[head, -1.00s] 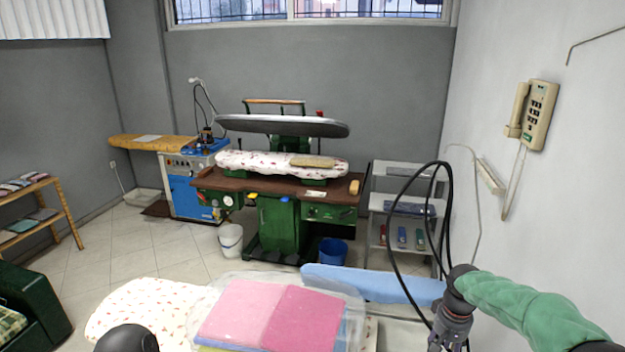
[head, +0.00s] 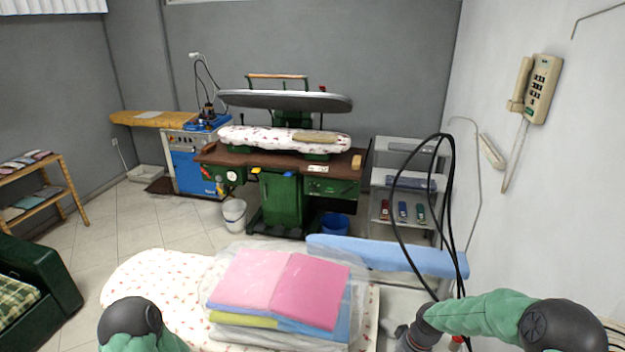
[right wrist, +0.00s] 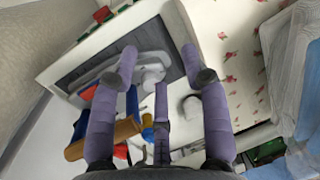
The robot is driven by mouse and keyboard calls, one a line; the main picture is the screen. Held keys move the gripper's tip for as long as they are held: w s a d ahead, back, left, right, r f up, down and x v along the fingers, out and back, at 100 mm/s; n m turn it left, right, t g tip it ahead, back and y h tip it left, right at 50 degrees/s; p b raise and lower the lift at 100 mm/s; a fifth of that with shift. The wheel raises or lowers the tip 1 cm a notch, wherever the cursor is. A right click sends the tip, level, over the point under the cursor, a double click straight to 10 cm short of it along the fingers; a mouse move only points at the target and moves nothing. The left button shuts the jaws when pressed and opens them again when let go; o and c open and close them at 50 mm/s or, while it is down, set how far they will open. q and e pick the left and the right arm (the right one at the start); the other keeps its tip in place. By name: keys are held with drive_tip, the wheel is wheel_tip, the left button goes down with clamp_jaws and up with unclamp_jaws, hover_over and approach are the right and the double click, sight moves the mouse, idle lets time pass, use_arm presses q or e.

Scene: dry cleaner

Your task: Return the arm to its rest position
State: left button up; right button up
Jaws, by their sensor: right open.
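My right gripper (right wrist: 160,68) shows in the right wrist view with its purple-padded fingers spread apart and nothing between them. Below it is a white-rimmed surface with a dark inset (right wrist: 150,60), on which a pale grey object lies. In the head view, my right arm with its green sleeve comes in at the bottom right, and the right gripper (head: 410,338) is at the lower edge, partly cut off. Only part of my left arm shows at the bottom left; its gripper is out of view.
Folded pink cloths (head: 280,286) lie in a stack on the floral-covered table (head: 135,280). A light blue board (head: 390,257) lies behind it, near my right arm. A shelf cart (head: 408,160) and wall phone (head: 536,88) are at the right. Blue, tan and red items (right wrist: 105,130) lie under the right gripper.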

drive_tip(key=s+a+f+m+y, duration=0.1)
drive_tip(key=s+a+f, duration=0.35)
drive_tip(key=s, duration=0.35)
drive_tip(key=s+a+f, duration=0.4)
drive_tip(key=s+f, duration=0.2)
drive_tip(key=s, duration=0.1)
drive_tip(key=s+a+f+m+y, duration=0.1)
drive_tip(key=s+a+f, duration=0.35)
drive_tip(key=s, duration=0.35)
wheel_tip(320, 180, down, 10)
drive_tip(key=w+a+n+b, duration=0.1)
drive_tip(key=w+b, duration=0.1)
drive_tip(key=b, duration=0.9)
drive_tip(key=shift+b, duration=0.3)
drive_tip(key=shift+a+f, duration=0.1)
